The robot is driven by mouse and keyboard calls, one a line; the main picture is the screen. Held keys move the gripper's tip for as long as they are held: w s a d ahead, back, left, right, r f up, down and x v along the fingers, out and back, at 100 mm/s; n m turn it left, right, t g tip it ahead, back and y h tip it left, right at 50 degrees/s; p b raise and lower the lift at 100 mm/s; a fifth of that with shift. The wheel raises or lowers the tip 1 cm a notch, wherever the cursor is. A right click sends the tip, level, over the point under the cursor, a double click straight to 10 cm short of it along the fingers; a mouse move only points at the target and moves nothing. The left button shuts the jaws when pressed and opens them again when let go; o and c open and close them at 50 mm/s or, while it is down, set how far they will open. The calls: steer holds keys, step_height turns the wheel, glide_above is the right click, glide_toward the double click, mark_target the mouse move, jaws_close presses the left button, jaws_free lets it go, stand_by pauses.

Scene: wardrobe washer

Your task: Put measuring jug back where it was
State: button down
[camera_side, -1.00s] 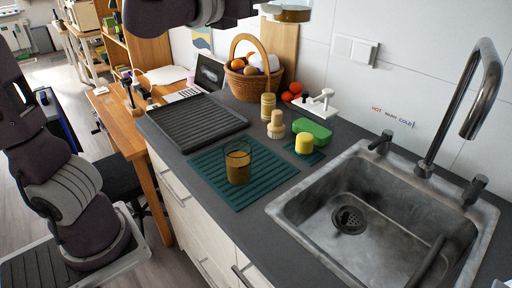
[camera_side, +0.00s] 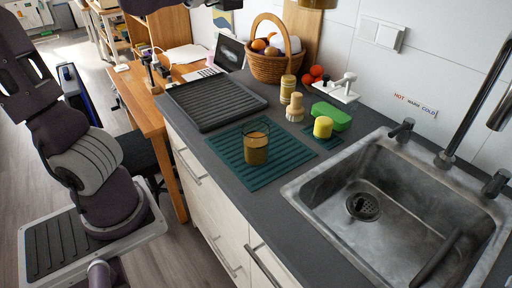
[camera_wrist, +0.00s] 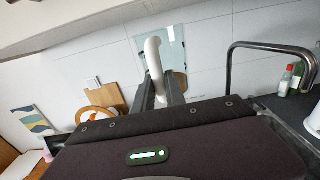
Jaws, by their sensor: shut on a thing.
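The measuring jug is clear with a white handle. In the wrist view its handle (camera_wrist: 154,58) stands between the two fingers of my gripper (camera_wrist: 160,92), which is shut on it. The clear body (camera_wrist: 174,46) shows behind the handle. A glass of amber liquid (camera_side: 256,149) stands on the teal ribbed mat (camera_side: 284,176).
A black ribbed tray (camera_side: 215,98) lies left of the mat. The sink (camera_side: 330,213) and tap (camera_side: 475,105) are at right. The mat's front part is clear.

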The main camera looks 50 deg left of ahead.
steer(key=w+a+f+n+g+y, duration=0.15)
steer(key=a+f+n+y, duration=0.35)
steer(key=f, duration=0.5)
steer(key=w+a+f+n+g+y, duration=0.15)
steer(key=a+f+y, duration=0.35)
steer(key=f, duration=0.5)
steer(key=s+a+f+n+g+y, duration=0.6)
steer(key=s+a+f+n+g, duration=0.1)
steer(key=s+a, duration=0.3)
steer(key=shift+s+a+f+g+y, duration=0.35)
steer(key=shift+a+f+g, duration=0.25)
steer(key=shift+f, duration=0.3)
steer(key=shift+d, duration=0.1)
steer(key=shift+f, duration=3.95)
steer(key=shift+f, duration=0.35)
